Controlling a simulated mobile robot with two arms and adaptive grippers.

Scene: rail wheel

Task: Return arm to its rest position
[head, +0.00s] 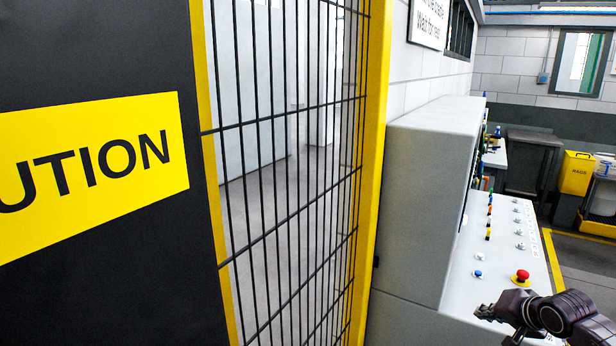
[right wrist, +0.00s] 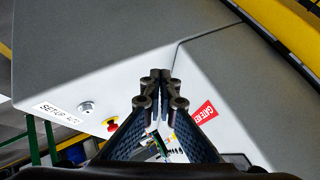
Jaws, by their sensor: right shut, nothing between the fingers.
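My right gripper (head: 484,312) shows at the bottom right of the head view, in front of the lower part of a grey control console (head: 426,210). Its fingers are shut and empty. In the right wrist view the fingertips (right wrist: 160,77) meet in front of the grey console surface (right wrist: 110,50), and I cannot tell the gap to it. My left gripper is not in view.
The console carries a red emergency button (head: 521,277), a blue button (head: 478,274) and several switches. A key switch (right wrist: 86,107) and a red label (right wrist: 205,112) show near the fingers. A yellow-framed mesh fence (head: 285,150) stands left, beside a black caution panel (head: 90,60). A yellow rag bin (head: 577,173) stands behind.

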